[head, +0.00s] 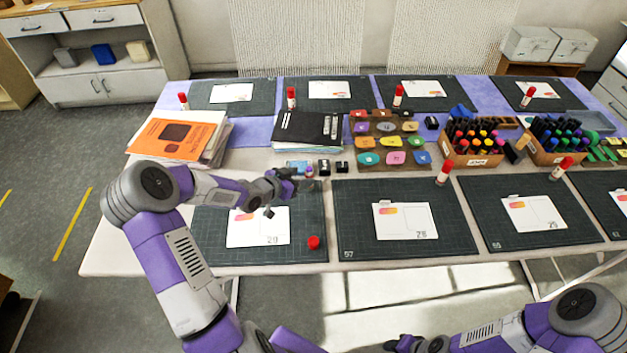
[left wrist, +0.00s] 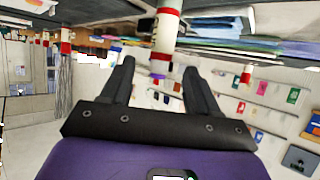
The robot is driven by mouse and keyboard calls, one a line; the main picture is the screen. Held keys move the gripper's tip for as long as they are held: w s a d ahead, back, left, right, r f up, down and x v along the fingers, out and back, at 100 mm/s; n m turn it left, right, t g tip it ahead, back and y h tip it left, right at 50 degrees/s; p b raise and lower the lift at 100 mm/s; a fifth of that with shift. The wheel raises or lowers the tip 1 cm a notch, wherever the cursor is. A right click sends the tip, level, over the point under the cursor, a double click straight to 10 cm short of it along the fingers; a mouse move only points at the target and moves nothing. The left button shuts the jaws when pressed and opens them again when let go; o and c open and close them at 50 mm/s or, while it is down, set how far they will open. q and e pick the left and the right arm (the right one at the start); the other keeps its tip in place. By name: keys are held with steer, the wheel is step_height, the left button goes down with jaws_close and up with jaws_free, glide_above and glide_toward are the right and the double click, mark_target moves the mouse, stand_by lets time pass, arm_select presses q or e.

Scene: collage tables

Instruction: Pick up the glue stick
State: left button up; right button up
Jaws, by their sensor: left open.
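Several glue sticks with white bodies and red caps stand on the table. A red round cap top (head: 314,242) shows on the near left mat, right of the white card; its body is hidden beneath, so I cannot tell if it is a whole stick. My left gripper (head: 284,193) is open above the far part of that mat, up and left of the red top. In the left wrist view, a white glue stick with red bands (left wrist: 166,33) shows beyond the open fingers (left wrist: 158,66), apart from them. My right gripper (head: 402,343) is at the bottom edge, partly cut off.
Other glue sticks stand by the mats, one in the middle (head: 444,172) and one at right (head: 562,168). An orange booklet (head: 172,138), a black folder (head: 308,128) and marker boxes (head: 475,158) fill the table's middle strip. The middle near mat (head: 360,240) is mostly clear.

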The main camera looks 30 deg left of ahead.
arm_select(q)
steer(key=b+x, duration=0.1)
steer(key=x, duration=0.1)
steer(key=f+b+x, duration=0.1)
steer(key=x, duration=0.3)
steer(key=shift+f+b, duration=0.3)
steer(key=shift+b, duration=0.1)
steer(key=shift+w+d+f, duration=0.1)
steer(key=shift+w+f, duration=0.05)
steer(key=shift+w, duration=0.4)
steer(key=c, duration=1)
steer(key=shift+o, duration=0.2)
